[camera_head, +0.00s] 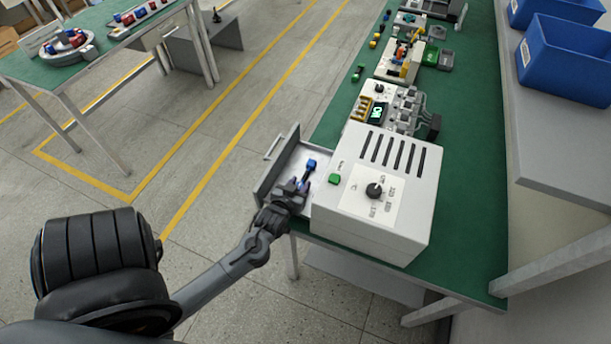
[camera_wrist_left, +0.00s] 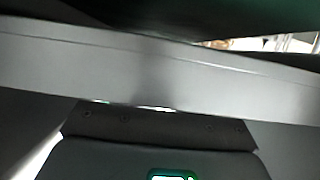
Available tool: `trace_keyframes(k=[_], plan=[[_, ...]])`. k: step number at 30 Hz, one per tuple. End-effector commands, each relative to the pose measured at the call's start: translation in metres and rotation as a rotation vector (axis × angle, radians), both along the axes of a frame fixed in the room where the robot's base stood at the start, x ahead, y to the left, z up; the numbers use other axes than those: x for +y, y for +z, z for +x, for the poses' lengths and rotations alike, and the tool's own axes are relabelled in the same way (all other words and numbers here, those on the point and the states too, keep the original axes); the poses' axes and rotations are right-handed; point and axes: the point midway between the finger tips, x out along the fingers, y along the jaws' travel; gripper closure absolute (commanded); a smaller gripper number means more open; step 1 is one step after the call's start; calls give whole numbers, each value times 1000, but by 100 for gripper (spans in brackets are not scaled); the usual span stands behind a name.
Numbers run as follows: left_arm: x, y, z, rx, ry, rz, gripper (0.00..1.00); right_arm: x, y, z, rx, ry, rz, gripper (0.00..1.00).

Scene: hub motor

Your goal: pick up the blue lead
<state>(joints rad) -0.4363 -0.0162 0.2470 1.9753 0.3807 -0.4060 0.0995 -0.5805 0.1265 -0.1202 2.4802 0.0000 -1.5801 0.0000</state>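The blue lead (camera_head: 311,164) is in the open drawer (camera_head: 291,162) on the left side of the white box (camera_head: 380,190). Its blue end shows, with a dark part running down towards my gripper. My left gripper (camera_head: 298,187) reaches over the drawer's near end, right at the lead's lower part. Its fingers are small and dark there, so I cannot tell whether they are apart or closed on it. In the left wrist view a grey wall-like surface (camera_wrist_left: 150,65) fills much of the picture, and the lead is not visible. My right gripper is not in view.
Blue bins (camera_head: 565,60) sit on a shelf at right. Another table (camera_head: 85,70) stands at far left. Floor left of the drawer is clear.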

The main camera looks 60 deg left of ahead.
Motion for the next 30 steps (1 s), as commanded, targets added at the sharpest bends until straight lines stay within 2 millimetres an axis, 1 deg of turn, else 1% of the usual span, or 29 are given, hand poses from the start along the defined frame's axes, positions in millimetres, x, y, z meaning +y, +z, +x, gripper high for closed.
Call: trace_keyframes(k=[1, 6, 13, 17, 20, 27, 30], plan=[[0, 0, 0, 0, 0, 0, 69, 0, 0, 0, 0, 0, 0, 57], [0, 0, 0, 0, 0, 0, 95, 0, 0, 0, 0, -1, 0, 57], [0, 1, 0, -1, 0, 1, 95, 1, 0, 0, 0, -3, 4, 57], [0, 8, 0, -2, 0, 1, 95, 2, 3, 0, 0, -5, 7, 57], [0, 22, 0, -3, 0, 1, 95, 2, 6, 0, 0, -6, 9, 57], [0, 64, 0, -4, 1, 1, 95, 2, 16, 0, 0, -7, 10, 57], [0, 79, 0, -4, 1, 1, 95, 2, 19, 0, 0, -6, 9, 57]])
